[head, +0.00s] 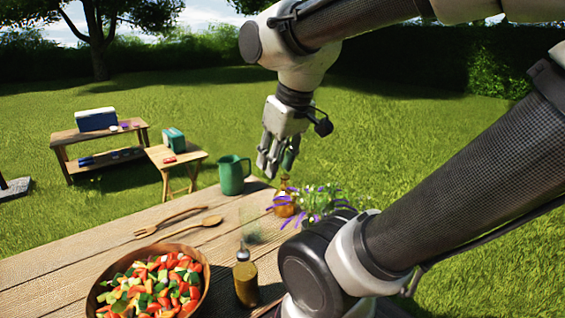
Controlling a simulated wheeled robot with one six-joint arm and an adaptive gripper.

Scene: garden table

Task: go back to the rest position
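My gripper (276,168) hangs from my arm in the upper middle of the head view, fingers pointing down. The fingers look apart, with nothing seen between them.
A wooden bowl of chopped vegetables (97,291), a dressing bottle (246,283), a wooden fork (165,224) and spoon (190,230) are on the table. Purple flowers (318,205) stand beside my arm. A bench with a cooler (96,119) and a small side table (178,156) stand beyond.

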